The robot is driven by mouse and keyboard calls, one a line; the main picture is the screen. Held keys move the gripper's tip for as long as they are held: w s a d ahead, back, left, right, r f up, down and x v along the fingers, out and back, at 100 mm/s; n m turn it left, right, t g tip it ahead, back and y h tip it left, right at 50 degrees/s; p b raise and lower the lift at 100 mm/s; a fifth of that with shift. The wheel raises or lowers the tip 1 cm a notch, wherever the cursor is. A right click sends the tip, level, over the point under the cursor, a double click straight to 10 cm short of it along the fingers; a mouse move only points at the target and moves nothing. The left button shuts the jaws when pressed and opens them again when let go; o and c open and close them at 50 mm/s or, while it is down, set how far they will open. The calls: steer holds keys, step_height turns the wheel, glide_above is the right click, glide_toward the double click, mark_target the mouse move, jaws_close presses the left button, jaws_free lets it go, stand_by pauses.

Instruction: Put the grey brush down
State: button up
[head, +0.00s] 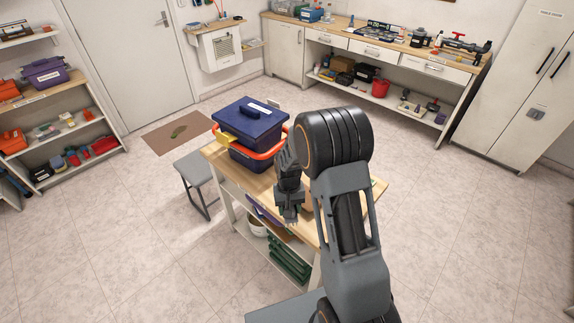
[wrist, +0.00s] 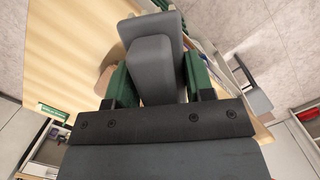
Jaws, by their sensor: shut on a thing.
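In the wrist view, the grey brush (wrist: 155,62) is a smooth, block-like grey body between the two green fingers of my gripper (wrist: 158,82). The gripper is shut on it. The pale wooden top of the workbench (wrist: 60,60) lies beyond it, and I cannot tell whether the brush touches it. In the head view, my gripper (head: 290,210) points down over the front side of the workbench (head: 262,187), partly covered by my arm. The brush cannot be made out clearly there.
A navy-lidded box (head: 252,122) with an orange handle stands at the bench's back end. A grey stool (head: 194,168) stands to the left. Green items (head: 288,262) lie on the shelf below. A long counter (head: 385,48) lines the back wall.

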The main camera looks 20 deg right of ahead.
steer(key=d+m+b, duration=0.1)
steer(key=b, duration=0.1)
steer(key=d+m+b, duration=0.1)
steer(key=m+b, duration=0.1)
steer(key=b, duration=0.1)
steer(key=shift+w+r, duration=0.2)
steer(key=shift+r, duration=0.1)
steer(key=s+d+r+m+y+b, duration=0.1)
steer(key=s+d+r+m+b, duration=0.35)
steer(key=s+m+b, duration=0.35)
steer(key=shift+n+t, duration=0.4)
steer(key=w+d+f, duration=0.1)
steer(key=d+f, duration=0.1)
steer(key=d, duration=0.1)
steer(key=w+d+f, duration=0.2)
steer(key=d+f, duration=0.1)
steer(key=d, duration=0.1)
steer(key=w+d+f+b, duration=0.1)
steer(key=d+f, duration=0.1)
steer(key=d, duration=0.1)
steer(key=shift+w+d+f, duration=0.25)
steer(key=shift+w+d, duration=0.1)
steer(key=shift+w, duration=0.05)
steer(key=shift+w+d+f, duration=0.15)
steer(key=shift+d+f, duration=0.6)
steer(key=shift+f, duration=0.2)
steer(key=shift+d+f+b, duration=0.1)
steer(key=shift+f+b, duration=0.2)
steer(key=shift+f, duration=1.3)
steer(key=shift+f, duration=0.1)
